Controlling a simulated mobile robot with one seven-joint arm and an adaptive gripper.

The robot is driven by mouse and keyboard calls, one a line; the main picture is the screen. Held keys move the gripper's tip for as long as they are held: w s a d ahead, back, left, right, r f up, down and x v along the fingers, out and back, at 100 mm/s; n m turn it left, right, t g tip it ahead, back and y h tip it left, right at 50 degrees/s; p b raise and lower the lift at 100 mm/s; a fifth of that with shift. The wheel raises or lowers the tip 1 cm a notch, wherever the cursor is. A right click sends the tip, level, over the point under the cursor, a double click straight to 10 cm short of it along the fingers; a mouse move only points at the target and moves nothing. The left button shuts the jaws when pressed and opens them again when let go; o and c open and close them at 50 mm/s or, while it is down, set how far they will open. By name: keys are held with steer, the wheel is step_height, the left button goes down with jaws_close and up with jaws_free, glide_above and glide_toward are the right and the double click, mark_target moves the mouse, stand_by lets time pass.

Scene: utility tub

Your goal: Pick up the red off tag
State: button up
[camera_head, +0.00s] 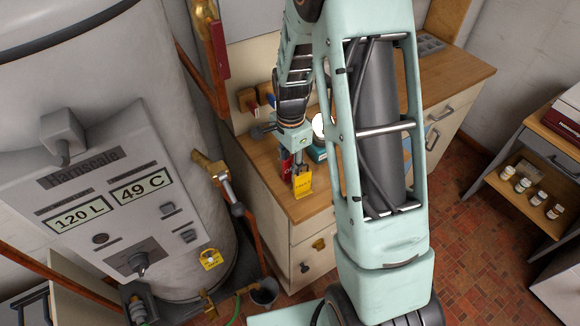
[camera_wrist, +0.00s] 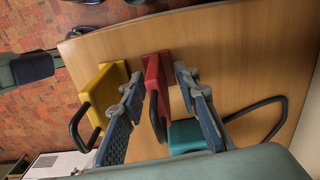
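The red off tag (camera_wrist: 153,68), with a black loop (camera_wrist: 157,118), shows in the wrist view between the two fingers of my gripper (camera_wrist: 158,80). The fingers are apart, with a gap visible on the right side of the tag. Whether the left finger touches it I cannot tell. In the head view the red tag (camera_head: 285,164) is partly hidden behind a yellow tag and my gripper (camera_head: 296,152), which points down over the wooden counter.
The yellow tag (camera_wrist: 104,90) stands just left of my left finger. A teal object (camera_wrist: 187,135) lies by the right finger, partly hidden, with a black cord (camera_wrist: 270,104) beyond. The wooden counter (camera_wrist: 240,45) has bare room at right. The water heater (camera_head: 110,190) stands left.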

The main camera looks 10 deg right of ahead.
steer(key=shift+f, duration=0.1)
jaws_close()
stand_by(0.3)
step_height(320, 180, up, 10)
steer(key=shift+r, duration=0.1)
stand_by(0.4)
